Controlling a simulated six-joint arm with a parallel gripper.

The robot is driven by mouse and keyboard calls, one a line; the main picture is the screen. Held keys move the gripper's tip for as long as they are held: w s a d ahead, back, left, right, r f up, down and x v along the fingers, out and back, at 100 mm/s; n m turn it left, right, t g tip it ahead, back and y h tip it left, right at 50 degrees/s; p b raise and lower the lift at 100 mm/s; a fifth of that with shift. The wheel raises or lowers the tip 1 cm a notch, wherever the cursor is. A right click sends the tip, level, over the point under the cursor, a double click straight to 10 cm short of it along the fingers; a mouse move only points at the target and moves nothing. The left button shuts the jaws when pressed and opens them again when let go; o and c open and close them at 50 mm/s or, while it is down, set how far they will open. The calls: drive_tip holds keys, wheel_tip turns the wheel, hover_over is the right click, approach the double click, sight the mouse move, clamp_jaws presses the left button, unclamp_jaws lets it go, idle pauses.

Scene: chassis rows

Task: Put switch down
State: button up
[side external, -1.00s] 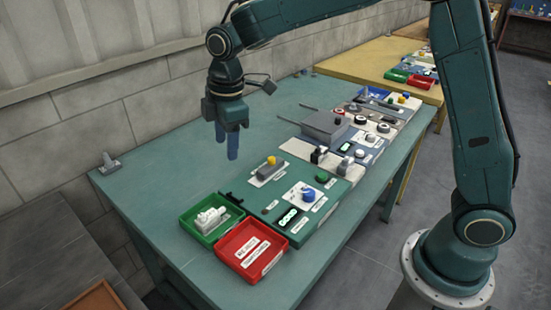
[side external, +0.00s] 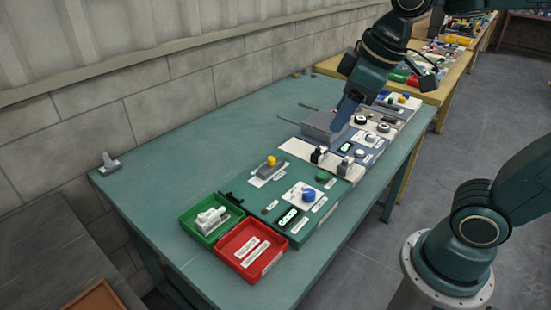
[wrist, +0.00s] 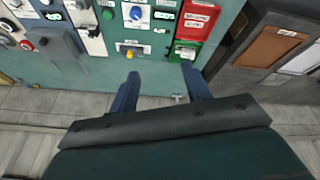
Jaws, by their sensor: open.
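A row of control panels lies on the green table. The nearest green panel (side external: 278,207) carries a blue knob, a green button, a lit display and a yellow-topped grey block (side external: 268,168). The panel beyond it has two small black switch-like parts, one at its left (side external: 318,155) and one closer to the right edge (side external: 343,167); I cannot tell which way they are set. My gripper (side external: 342,120) is above the grey box (side external: 322,125) on that panel, empty and open. In the wrist view its two fingers (wrist: 160,88) stand apart with nothing between them.
A green tray (side external: 190,226) with a white part and a red tray (side external: 226,251) with labels sit at the table's near end. Two thin rods extend from the grey box. More panels and another table lie farther back.

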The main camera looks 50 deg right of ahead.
drive_tip(key=s+d+f+m+t, duration=0.1)
drive_tip(key=s+m, duration=0.3)
drive_tip(key=s, duration=0.4)
drive_tip(key=shift+d+f, duration=0.4)
drive_tip(key=shift+f, duration=0.2)
idle(0.6)
